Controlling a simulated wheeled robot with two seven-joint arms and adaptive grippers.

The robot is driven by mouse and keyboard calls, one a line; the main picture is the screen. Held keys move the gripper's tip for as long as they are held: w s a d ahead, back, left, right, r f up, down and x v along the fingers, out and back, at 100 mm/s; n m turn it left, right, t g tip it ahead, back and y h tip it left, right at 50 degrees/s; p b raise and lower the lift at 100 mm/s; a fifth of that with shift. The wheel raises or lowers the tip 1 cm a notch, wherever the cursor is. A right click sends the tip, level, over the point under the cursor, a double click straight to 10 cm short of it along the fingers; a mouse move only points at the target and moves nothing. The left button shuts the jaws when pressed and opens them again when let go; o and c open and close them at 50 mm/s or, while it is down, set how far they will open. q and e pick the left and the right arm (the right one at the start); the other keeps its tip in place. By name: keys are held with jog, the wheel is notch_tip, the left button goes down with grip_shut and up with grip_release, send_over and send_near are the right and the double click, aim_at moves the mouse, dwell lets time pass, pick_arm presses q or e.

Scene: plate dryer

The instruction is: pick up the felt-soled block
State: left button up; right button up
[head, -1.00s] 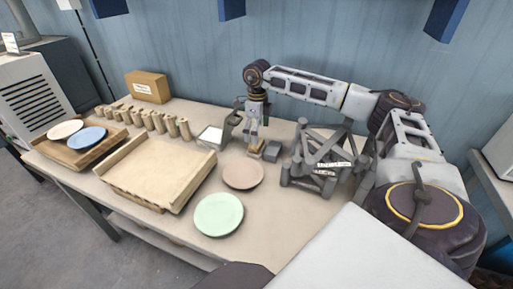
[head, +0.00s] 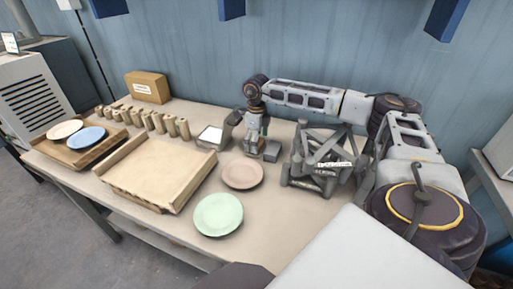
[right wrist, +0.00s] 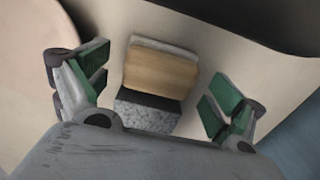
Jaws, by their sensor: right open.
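A tan wooden block (right wrist: 160,72) with a light grey layer (right wrist: 163,45) along its upper edge lies between my right fingers in the right wrist view. A black-topped, speckled grey piece (right wrist: 147,115) sits right against its lower side there; I cannot tell if they are joined. In the head view a small grey block (head: 272,152) shows just right of my right gripper (head: 252,151), which hides the tan block. My right gripper (right wrist: 155,96) is open, its green-padded fingers on both sides of the tan block with gaps. My left gripper is out of view.
A pink plate (head: 242,175) and a green plate (head: 218,214) lie in front. A grey rack (head: 318,165) stands close on the right. A wooden tray (head: 155,173), several pegs (head: 157,122) and a small white-topped scale-like box (head: 211,136) are left.

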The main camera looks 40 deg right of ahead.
jog(key=c, duration=1.1)
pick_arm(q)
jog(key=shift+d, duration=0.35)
pick_arm(e)
jog(key=shift+c, duration=0.2)
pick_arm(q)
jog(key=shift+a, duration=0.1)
pick_arm(e)
jog(key=shift+r, duration=0.75)
notch_tip(320, 180, up, 8)
jog(key=shift+f+p, duration=0.15)
jog(key=shift+p, duration=0.25)
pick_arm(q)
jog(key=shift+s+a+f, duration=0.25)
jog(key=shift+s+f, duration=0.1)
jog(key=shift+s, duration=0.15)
pick_arm(e)
jog(key=shift+r, duration=0.45)
